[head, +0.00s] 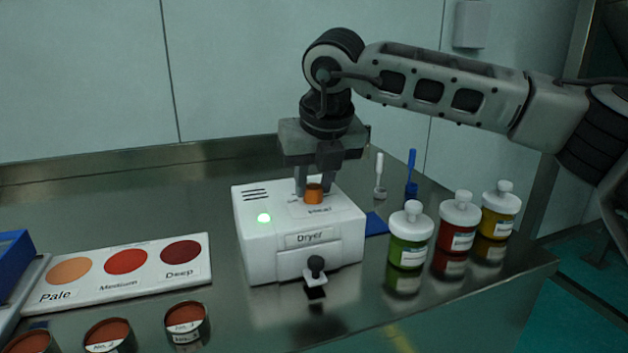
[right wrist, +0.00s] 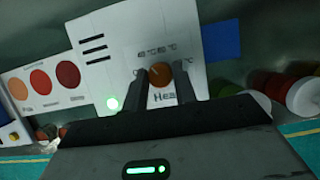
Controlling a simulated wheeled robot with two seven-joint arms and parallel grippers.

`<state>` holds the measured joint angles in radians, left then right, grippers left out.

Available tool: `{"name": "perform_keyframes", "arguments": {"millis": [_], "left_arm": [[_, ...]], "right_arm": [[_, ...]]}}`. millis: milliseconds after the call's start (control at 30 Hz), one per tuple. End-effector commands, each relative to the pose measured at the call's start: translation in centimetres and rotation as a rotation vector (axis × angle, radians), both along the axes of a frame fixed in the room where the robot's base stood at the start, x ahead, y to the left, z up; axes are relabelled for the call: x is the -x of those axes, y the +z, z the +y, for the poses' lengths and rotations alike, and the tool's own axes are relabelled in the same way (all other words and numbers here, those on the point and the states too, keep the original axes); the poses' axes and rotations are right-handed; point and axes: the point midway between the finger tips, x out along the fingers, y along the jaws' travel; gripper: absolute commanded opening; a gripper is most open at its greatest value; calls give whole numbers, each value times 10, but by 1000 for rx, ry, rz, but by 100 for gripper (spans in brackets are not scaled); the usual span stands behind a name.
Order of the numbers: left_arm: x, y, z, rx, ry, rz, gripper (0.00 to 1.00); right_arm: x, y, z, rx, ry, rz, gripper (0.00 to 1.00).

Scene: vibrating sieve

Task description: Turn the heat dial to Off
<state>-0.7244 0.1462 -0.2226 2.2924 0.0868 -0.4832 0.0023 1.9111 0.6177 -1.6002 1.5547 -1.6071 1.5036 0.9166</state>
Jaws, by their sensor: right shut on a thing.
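The white dryer box (head: 255,250) stands on the steel bench in the middle of the head view, with a "Dryer" label on its front. Its orange-brown heat dial (head: 314,193) is on the top face. The dial also shows in the right wrist view (right wrist: 160,73), with temperature marks above it and a partly hidden "Heat" label below. A green light (head: 264,217) glows on the box's top left. My right gripper (head: 315,190) points down from above, its two fingers shut on the dial. Which mark the dial points to cannot be told. My left gripper is not in view.
Green (head: 410,237), red (head: 459,225) and yellow (head: 498,212) bottles stand right of the dryer. A Pale/Medium/Deep colour card (head: 130,285) lies left, with several small tins (head: 187,324) in front. A black-knobbed lever (head: 316,270) sticks out at the dryer's front.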

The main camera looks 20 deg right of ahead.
Motion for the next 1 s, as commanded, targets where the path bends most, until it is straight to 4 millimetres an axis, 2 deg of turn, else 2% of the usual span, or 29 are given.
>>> {"name": "perform_keyframes", "arguments": {"millis": [267,700,1000], "left_arm": [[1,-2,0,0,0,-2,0],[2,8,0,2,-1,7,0],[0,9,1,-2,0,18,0]], "right_arm": [[0,-1,-2,-3,202,1,5],[-1,2,-4,-3,581,2,5],[-2,2,-5,-3,747,1,5]]}}
